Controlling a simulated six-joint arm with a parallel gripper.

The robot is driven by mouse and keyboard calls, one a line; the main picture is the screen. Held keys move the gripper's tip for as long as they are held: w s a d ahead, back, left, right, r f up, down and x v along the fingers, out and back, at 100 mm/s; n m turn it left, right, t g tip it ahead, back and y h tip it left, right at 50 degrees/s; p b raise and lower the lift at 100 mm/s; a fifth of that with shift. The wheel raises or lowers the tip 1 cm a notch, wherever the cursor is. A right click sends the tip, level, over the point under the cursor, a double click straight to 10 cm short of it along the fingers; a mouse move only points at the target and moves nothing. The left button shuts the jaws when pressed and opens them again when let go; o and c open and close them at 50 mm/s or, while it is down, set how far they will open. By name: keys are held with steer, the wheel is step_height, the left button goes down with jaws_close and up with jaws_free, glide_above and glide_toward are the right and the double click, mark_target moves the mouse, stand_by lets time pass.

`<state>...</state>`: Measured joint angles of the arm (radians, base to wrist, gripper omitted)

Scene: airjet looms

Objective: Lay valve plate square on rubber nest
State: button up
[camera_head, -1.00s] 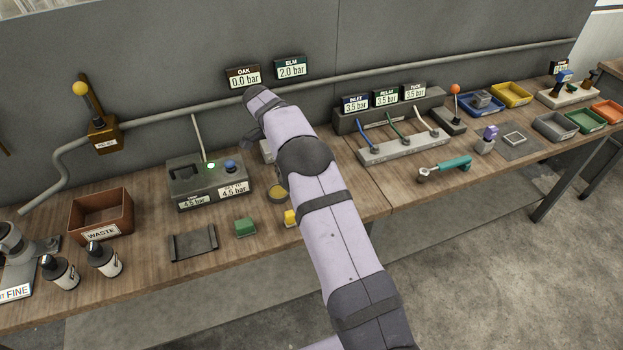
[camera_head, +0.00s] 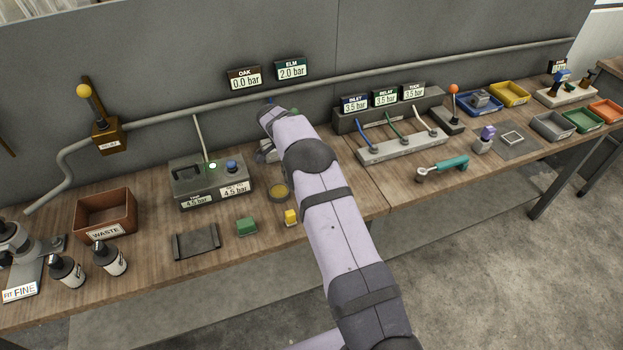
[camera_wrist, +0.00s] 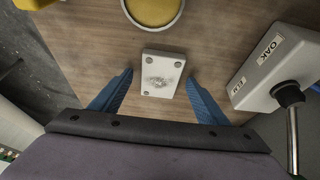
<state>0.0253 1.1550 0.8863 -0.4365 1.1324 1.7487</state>
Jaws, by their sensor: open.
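A pale grey plate with holes near its corners, which looks like the valve plate (camera_wrist: 162,74), lies flat on the wooden bench in the wrist view. My gripper (camera_wrist: 159,78) is open, with one blue finger on each side of the plate and a gap to both. In the head view my arm hides the plate and the gripper. A dark grey flat piece with raised ends (camera_head: 196,242) lies near the bench's front edge. It may be the rubber nest, but I cannot tell for sure.
A grey box labelled OAK and ELM with a metal lever (camera_wrist: 277,66) stands right of the plate. A round dish with yellow inside (camera_wrist: 154,10) lies just beyond it.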

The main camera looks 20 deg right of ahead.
steer(key=shift+f, duration=0.1)
stand_by(0.3)
steer(key=c, duration=1.4)
steer(key=shift+r, duration=0.2)
step_height(320, 180, up, 10)
steer(key=shift+b, duration=1.2)
